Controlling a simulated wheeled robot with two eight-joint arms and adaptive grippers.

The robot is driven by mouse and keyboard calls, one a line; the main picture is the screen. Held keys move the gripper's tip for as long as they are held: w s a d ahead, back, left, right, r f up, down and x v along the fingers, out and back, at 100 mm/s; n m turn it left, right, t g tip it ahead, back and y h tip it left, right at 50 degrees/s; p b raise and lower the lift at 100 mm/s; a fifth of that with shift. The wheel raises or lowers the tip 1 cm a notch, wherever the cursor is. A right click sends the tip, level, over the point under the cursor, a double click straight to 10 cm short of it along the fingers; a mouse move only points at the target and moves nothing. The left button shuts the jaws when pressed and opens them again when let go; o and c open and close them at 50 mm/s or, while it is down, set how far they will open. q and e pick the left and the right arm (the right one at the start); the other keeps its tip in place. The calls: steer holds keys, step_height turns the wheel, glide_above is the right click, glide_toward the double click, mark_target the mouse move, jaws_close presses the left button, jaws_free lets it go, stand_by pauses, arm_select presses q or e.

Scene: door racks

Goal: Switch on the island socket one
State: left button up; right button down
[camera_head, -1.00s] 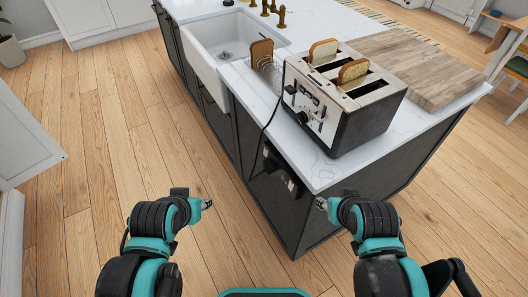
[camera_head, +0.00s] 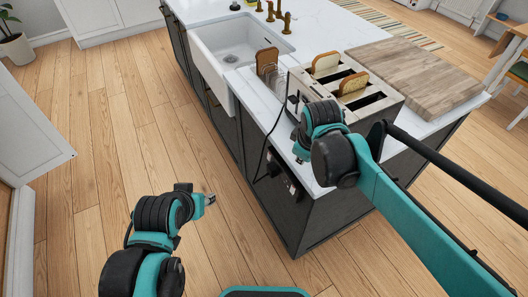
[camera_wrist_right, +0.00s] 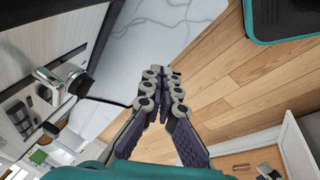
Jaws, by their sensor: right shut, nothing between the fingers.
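The island socket (camera_head: 285,181) is a small dark panel on the dark side of the kitchen island, below the white worktop edge. A black cord runs down to it from the toaster. My right gripper (camera_head: 301,152) is near the worktop edge, above and to the right of the socket, largely hidden by its own wrist. In the right wrist view the right gripper (camera_wrist_right: 162,80) has its fingers together and empty. My left gripper (camera_head: 207,200) hangs over the floor, left of the island. Its fingers are too small to read. The socket's switches cannot be made out.
A toaster (camera_head: 374,103) with bread slices stands on the island worktop (camera_head: 262,110), close behind my right wrist. A wire toast rack (camera_head: 275,77), a sink (camera_head: 236,47) and a wooden board (camera_head: 425,72) are further back. The floor left of the island is clear.

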mark_target(269, 157)
steer(key=w+a+f+n+g+p, duration=0.1)
steer(key=w+a+f+n+p, duration=0.1)
steer(key=w+a+n, duration=0.3)
steer(key=w+a+f+n+g+h+p, duration=0.1)
steer(key=w+a+f+n, duration=0.4)
steer(key=a, duration=0.5)
steer(key=w+n+g+p, duration=0.1)
steer(key=n+p, duration=0.1)
steer(key=shift+w+a+f+n+p, duration=0.2)
steer(key=shift+a+n+p, duration=0.1)
steer(key=shift+a+n, duration=0.1)
steer(key=shift+d+f, duration=0.1)
steer(key=w+d+f+b, duration=0.2)
steer(key=d+f+b, duration=0.2)
steer(key=f, duration=0.6)
steer(key=shift+w+d+b, duration=0.25)
steer(key=shift+b, duration=0.15)
